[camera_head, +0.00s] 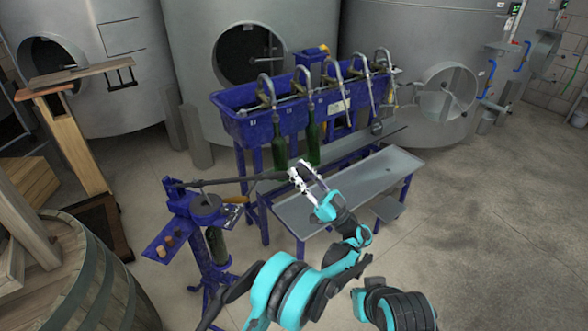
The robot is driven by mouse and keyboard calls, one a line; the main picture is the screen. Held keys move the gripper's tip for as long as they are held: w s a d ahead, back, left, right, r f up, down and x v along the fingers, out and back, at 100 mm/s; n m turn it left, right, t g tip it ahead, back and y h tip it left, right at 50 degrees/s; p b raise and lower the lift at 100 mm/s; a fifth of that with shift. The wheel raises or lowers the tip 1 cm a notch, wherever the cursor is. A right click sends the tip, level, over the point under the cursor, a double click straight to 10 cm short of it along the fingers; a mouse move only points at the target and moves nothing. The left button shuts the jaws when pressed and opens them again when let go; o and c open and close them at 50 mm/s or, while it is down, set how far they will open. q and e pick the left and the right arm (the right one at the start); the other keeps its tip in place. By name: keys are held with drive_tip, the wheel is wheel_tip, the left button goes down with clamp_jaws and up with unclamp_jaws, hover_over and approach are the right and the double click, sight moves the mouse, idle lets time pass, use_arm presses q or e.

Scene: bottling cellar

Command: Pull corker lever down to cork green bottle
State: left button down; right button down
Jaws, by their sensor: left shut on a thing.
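The blue corker (185,205) stands left of centre on a blue stand. Its dark lever (235,180) reaches out to the right, roughly level, with a thicker grip near its end. My left gripper (298,178), with white and grey fingers, is shut on the right end of the lever. A dark green bottle (216,246) stands upright in the corker, below its head. The bottle's top is hidden by the corker. My right gripper is not in view.
A blue filler trough (240,128) with several spouts and green bottles (313,142) stands behind the lever. A grey bench (345,190) is to the right. A wooden barrel (90,280) is at lower left. Small corks (170,242) sit on the corker's blue tray. Floor at right is clear.

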use_arm(q)
drive_tip(key=shift+s+d+f+b, duration=0.1)
drive_tip(key=shift+d+f+b, duration=0.1)
drive_tip(key=shift+f, duration=0.35)
drive_tip(key=shift+s+d+f+b, duration=0.1)
drive_tip(key=shift+d+f, duration=0.1)
drive_tip(key=shift+f, duration=0.35)
drive_tip(key=c, duration=1.1)
unclamp_jaws()
drive_tip(key=shift+o, duration=0.2)
wheel_tip(320, 180, up, 10)
drive_tip(key=shift+r, duration=0.1)
